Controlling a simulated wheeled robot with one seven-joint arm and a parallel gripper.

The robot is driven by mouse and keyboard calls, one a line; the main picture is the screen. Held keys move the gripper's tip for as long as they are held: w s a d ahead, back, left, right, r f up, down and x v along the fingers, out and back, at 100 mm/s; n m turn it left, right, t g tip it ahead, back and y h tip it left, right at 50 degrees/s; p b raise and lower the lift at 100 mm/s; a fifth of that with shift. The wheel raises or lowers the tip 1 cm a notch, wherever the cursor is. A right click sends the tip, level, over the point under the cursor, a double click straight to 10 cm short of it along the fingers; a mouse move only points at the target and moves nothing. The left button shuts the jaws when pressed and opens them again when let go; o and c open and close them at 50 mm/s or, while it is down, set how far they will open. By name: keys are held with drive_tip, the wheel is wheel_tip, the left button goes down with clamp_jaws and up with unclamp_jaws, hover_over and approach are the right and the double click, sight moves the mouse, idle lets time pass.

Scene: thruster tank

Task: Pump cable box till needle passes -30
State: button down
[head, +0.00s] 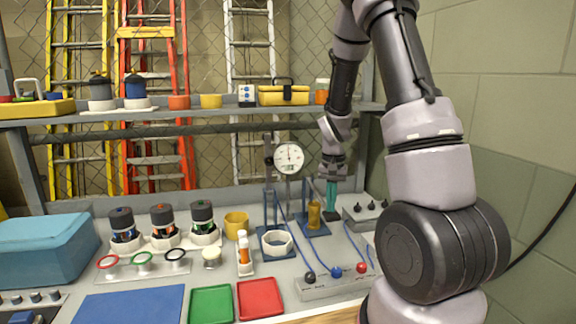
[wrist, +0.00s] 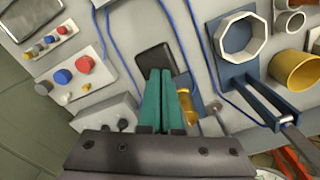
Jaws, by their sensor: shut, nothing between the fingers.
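A round white dial gauge (head: 289,158) stands on a post at the back of the bench. Its needle points roughly upward; the numbers are too small to read. A grey box (head: 325,285) with black, blue and red knobs has blue cables running from it; it also shows in the wrist view (wrist: 75,80). A brass cylinder (head: 314,216) stands on a blue base, partly hidden by my gripper in the wrist view (wrist: 188,110). My gripper (head: 331,208) points down with teal fingers closed and empty, just right of the brass cylinder. In the wrist view, a dark flat pad (wrist: 155,57) lies beyond the fingertips.
A white octagonal ring (head: 277,241) on a blue stand is left of the brass cylinder. Another grey box (head: 365,213) with dark knobs is close right of my gripper. Red (head: 259,298) and green (head: 211,304) trays lie in front. A shelf (head: 210,113) crosses behind.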

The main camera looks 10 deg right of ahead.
wheel_tip(320, 180, down, 2)
wheel_tip(320, 180, up, 13)
idle(0.6)
drive_tip(key=shift+f, duration=0.1)
idle(2.7)
idle(0.3)
drive_tip(key=s+a+r+n+t+y, duration=0.1)
drive_tip(key=s+a+r+t, duration=0.2)
drive_tip(key=s+r, duration=0.6)
drive_tip(key=s+a+r+t+y, duration=0.1)
drive_tip(key=s+a+r+t, duration=0.3)
drive_tip(key=s+r, duration=0.5)
drive_tip(key=shift+s+a+n, duration=0.25)
drive_tip(key=shift+s+n, duration=0.15)
